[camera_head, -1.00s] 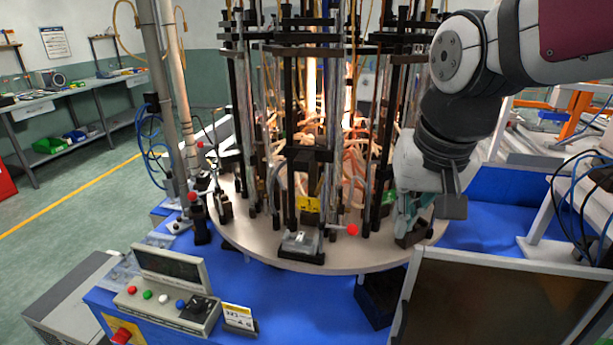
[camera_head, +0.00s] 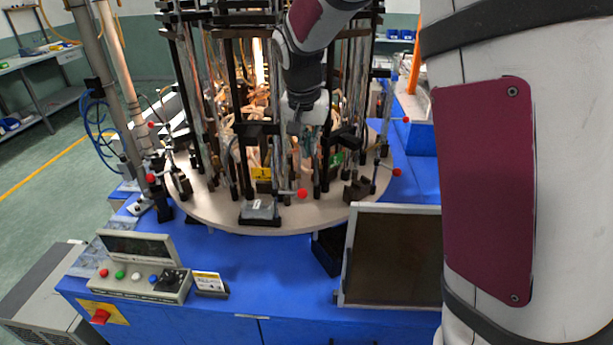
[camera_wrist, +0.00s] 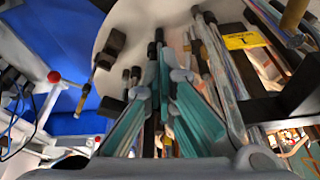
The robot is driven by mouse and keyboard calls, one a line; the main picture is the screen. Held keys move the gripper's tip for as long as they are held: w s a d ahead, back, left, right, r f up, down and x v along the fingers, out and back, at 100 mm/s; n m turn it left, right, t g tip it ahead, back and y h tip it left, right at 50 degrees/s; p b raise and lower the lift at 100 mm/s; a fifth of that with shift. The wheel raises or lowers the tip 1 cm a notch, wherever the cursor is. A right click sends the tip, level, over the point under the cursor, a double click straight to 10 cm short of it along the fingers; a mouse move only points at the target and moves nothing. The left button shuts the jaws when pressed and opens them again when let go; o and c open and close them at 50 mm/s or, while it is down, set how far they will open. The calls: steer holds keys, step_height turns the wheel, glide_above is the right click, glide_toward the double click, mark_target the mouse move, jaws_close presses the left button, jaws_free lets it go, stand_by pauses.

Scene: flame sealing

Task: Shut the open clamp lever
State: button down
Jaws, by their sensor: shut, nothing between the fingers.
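A clamp lever with a red ball knob (camera_head: 302,193) sticks out to the right at the front station of the round plate (camera_head: 215,205). Another red-knobbed lever (camera_head: 397,172) is at the plate's right side, and one red knob (camera_wrist: 54,77) shows at the left of the wrist view. I cannot tell which lever is open. My gripper (camera_head: 308,158) points down among the rods, behind and above the front lever. In the wrist view its teal-padded fingers (camera_wrist: 171,75) are shut with nothing held, close to upright dark and metal rods. Its tips are partly hidden in the head view.
Tall rods and black columns (camera_head: 248,160) crowd around the gripper. A black block (camera_head: 357,190) sits at the plate's right front. A dark framed panel (camera_head: 395,255) and a control box (camera_head: 140,270) stand on the blue table (camera_head: 265,285).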

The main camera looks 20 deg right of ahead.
mark_target(288, 193)
steer(key=shift+f, duration=0.1)
step_height(288, 193, down, 9)
steer(key=p, duration=0.3)
steer(key=shift+s+a+r, duration=0.2)
steer(key=shift+s, duration=0.2)
